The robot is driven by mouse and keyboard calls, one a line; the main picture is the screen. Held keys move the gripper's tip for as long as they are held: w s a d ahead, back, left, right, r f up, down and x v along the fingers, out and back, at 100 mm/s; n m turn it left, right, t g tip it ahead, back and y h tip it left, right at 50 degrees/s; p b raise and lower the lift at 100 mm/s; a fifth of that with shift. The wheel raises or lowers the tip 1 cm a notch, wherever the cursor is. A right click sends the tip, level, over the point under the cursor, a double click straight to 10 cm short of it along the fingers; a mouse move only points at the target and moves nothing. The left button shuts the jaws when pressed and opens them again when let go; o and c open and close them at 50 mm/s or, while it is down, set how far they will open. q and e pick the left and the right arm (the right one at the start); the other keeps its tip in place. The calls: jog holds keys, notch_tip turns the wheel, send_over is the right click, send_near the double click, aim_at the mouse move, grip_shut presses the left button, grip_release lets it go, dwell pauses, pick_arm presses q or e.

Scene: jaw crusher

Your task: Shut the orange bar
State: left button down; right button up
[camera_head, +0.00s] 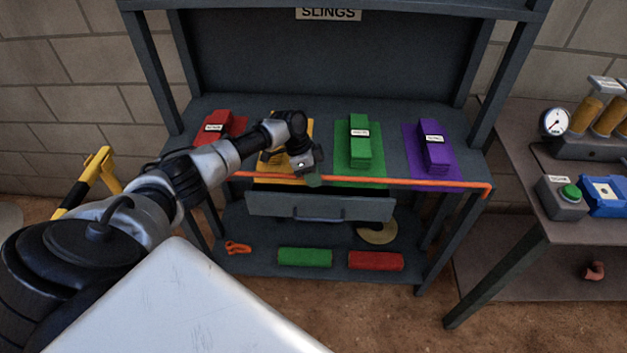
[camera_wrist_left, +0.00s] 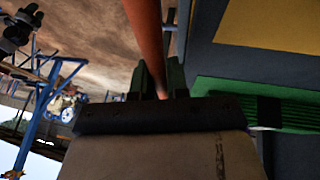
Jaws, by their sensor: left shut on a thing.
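The orange bar (camera_head: 410,182) runs across the front edge of the slings bench (camera_head: 390,110), nearly level. Its right end turns down at the bench's right front corner. Its left part passes behind my left arm. My left gripper (camera_head: 314,179) is at the bar, left of its middle, in front of the yellow and green slings. In the left wrist view the bar (camera_wrist_left: 146,35) runs between the two dark fingers of the gripper (camera_wrist_left: 160,82), which are shut on it.
Red (camera_head: 219,125), yellow (camera_head: 272,170), green (camera_head: 360,145) and purple (camera_head: 433,150) slings lie on the bench top. A drawer (camera_head: 350,207) sits under it; rolls lie on the lower shelf. A side table (camera_head: 520,180) with a green button box stands at right.

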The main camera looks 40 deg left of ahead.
pick_arm(q)
jog(key=shift+f, duration=0.1)
dwell(0.3)
jog(key=c, duration=1.1)
grip_release()
jog(key=shift+w, duration=0.1)
jog(key=shift+c, duration=0.2)
jog(key=b+v, duration=0.1)
jog(key=v, duration=0.9)
jog(key=shift+a+r, duration=0.2)
jog(key=shift+r, duration=0.15)
